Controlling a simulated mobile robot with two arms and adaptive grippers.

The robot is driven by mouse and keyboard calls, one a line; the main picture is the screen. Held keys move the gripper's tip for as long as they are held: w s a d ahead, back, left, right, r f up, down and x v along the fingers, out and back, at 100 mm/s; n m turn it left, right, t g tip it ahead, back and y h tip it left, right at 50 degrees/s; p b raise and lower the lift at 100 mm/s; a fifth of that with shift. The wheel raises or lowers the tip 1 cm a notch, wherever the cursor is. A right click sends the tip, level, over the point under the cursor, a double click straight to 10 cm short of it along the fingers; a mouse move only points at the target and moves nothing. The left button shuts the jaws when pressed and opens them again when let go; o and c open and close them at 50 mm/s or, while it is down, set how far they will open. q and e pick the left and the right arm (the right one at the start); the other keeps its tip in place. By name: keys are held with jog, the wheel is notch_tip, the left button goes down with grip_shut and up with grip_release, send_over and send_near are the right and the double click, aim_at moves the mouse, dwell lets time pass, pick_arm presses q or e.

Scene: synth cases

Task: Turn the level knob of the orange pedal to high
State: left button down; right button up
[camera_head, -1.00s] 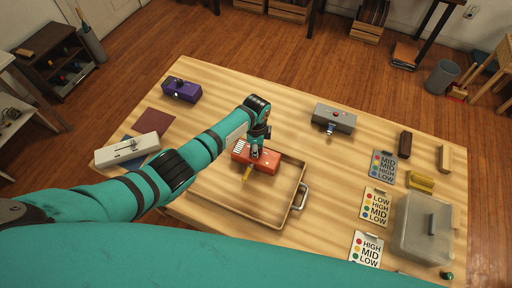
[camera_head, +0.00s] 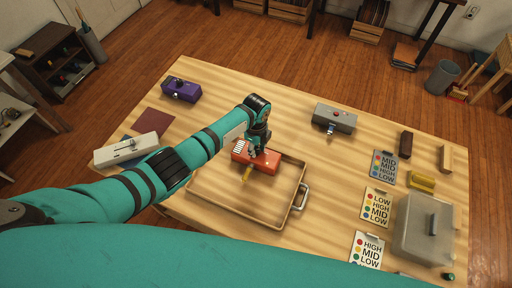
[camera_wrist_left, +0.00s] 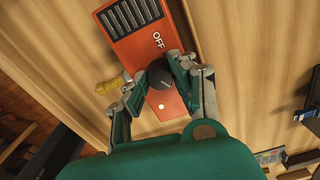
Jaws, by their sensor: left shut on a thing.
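The orange pedal (camera_head: 268,163) sits at the back left part of a shallow wooden tray (camera_head: 235,208). In the left wrist view the pedal (camera_wrist_left: 140,50) shows black slots, the word OFF and a small lit yellow spot. Its dark round knob (camera_wrist_left: 160,76) is between the fingers of my left gripper (camera_wrist_left: 161,80). The left gripper also shows from above in the head view (camera_head: 256,152), shut on the knob. I cannot read the knob's setting. A yellow plug-like piece (camera_wrist_left: 112,84) sticks out at the pedal's side. My right gripper is not in view.
A purple box (camera_head: 181,91), a grey box (camera_head: 334,119) and a white box (camera_head: 126,150) stand around on the table. Cards with words (camera_head: 376,205) and a lidded grey case (camera_head: 424,228) are at the right. The table's middle right is clear.

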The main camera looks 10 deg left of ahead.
aim_at(256, 149)
pick_arm(q)
jog(key=c, duration=1.1)
grip_release()
jog(key=shift+o, duration=0.2)
jog(key=shift+r, duration=0.15)
notch_tip(256, 149, up, 12)
